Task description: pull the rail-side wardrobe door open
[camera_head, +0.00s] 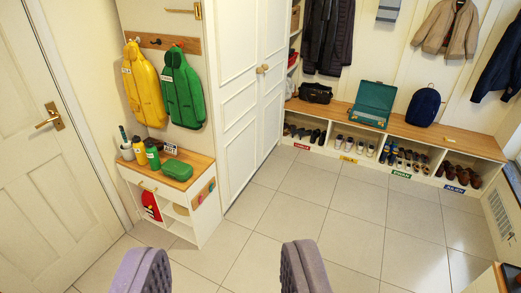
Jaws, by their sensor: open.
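A tall white wardrobe with two panelled doors stands in the middle of the view. Its left door (236,100) and right door (272,95) look shut, meeting at a narrow seam. Two small round wooden knobs (262,69) sit close together at that seam. A peg rail (162,44) is on the wall left of the wardrobe, and dark coats hang to its right. My gripper (225,250) is open and empty at the bottom of the view, its two ridged grey fingers wide apart. It is well short of the wardrobe and touches nothing visible.
A low cabinet (205,217) with bottles and a green case stands left of the wardrobe. A shoe bench (400,127) runs along the back right. A white room door (45,150) is at far left. Tiled floor (320,215) is clear before the wardrobe.

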